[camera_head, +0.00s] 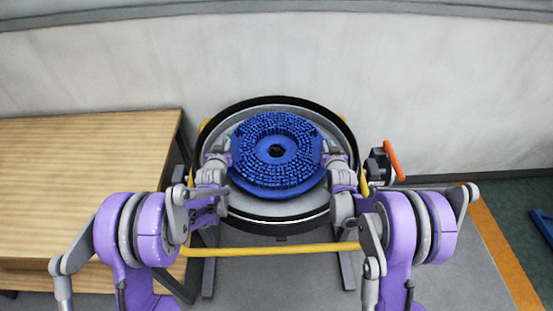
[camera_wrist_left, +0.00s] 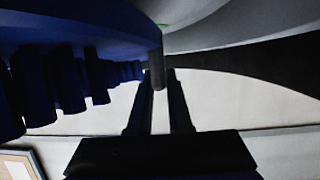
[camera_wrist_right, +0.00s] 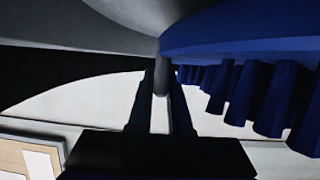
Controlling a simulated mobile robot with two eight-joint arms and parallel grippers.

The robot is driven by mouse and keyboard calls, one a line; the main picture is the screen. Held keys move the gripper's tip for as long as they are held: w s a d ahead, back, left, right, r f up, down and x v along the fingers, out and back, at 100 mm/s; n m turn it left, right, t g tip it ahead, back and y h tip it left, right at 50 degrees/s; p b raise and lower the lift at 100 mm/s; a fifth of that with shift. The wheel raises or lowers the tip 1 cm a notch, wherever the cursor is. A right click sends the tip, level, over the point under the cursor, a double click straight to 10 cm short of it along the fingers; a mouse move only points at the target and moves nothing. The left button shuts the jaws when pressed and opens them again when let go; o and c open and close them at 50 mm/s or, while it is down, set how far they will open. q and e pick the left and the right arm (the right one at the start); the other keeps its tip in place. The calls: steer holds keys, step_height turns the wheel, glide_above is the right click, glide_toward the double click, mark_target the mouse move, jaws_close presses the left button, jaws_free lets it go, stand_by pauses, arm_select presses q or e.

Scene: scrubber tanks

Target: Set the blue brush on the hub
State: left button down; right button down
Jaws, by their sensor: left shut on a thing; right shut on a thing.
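The blue brush (camera_head: 276,178) is a round disc with its bristles up and a dark hole in its middle. It is inside or just over the round grey housing with a black rim (camera_head: 346,128); I cannot tell its exact height. My left gripper (camera_head: 219,162) is shut at the brush's left edge. My right gripper (camera_head: 335,160) is shut at its right edge. The brush's underside edge and bristles also show in the left wrist view (camera_wrist_left: 75,35) and right wrist view (camera_wrist_right: 235,45). The hub is hidden under the brush.
A wooden table (camera_head: 80,165) stands at the left. A yellow bar (camera_head: 270,249) crosses in front of the housing, and an orange handle (camera_head: 393,160) sticks out at its right. A pale wall (camera_head: 420,80) is close behind. The floor at the right is mostly clear.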

arm_select(q)
steer(key=shift+f, duration=0.6)
arm_select(e)
steer(key=shift+f, duration=0.6)
arm_select(q)
steer(key=c, duration=0.8)
jaws_free()
steer(key=shift+c, duration=0.2)
arm_select(e)
steer(key=c, duration=0.8)
jaws_free()
steer(key=shift+c, duration=0.2)
arm_select(q)
step_height(320, 180, up, 10)
steer(key=shift+s+f, duration=0.1)
steer(key=shift+f, duration=0.1)
steer(key=shift+r, duration=0.15)
arm_select(e)
steer(key=shift+r, duration=0.2)
step_height(320, 180, up, 10)
steer(key=shift+s+f, duration=0.1)
steer(key=shift+f, duration=0.05)
